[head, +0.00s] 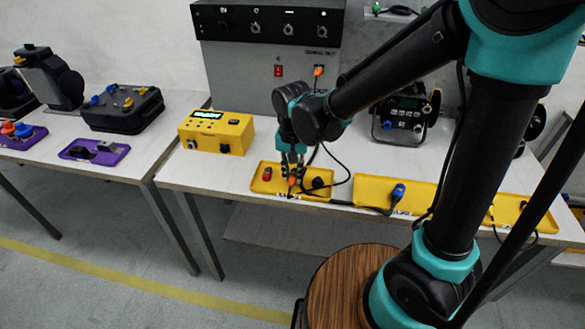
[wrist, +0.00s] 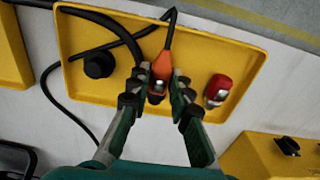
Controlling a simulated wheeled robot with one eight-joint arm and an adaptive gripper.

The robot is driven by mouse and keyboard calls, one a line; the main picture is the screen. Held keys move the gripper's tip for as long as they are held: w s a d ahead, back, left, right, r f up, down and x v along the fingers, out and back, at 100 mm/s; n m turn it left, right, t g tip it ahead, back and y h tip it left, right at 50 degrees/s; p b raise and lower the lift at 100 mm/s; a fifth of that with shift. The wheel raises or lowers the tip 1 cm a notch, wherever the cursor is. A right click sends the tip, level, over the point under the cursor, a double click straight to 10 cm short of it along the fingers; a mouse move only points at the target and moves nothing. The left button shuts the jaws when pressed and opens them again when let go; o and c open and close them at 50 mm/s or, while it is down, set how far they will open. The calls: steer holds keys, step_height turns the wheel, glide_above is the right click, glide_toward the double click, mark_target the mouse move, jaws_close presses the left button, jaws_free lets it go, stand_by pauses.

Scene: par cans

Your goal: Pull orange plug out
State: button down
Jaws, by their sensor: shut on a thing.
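The orange plug (wrist: 162,68) sits between my gripper's fingers in the wrist view, over the yellow tray (wrist: 215,48). It also shows in the head view (head: 291,181), at the fingertips. A black cable runs from the plug's end. My gripper (wrist: 157,85) is shut on the orange plug, a finger on either side. In the head view, my gripper (head: 292,172) points down at the tray (head: 262,186). A metallic end shows below the orange body in the wrist view. I cannot tell whether the plug is still seated in a socket.
A red connector (wrist: 218,88) stands right of the plug and a black round connector (wrist: 98,64) left of it, both on the tray. Black cables loop nearby. A yellow box (head: 216,131) stands left on the table. Another yellow tray (head: 380,192) with a blue connector (head: 398,192) lies right.

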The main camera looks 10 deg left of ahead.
steer(key=shift+f, duration=0.2)
steer(key=c, duration=1.3)
jaws_free()
steer(key=shift+r, duration=0.1)
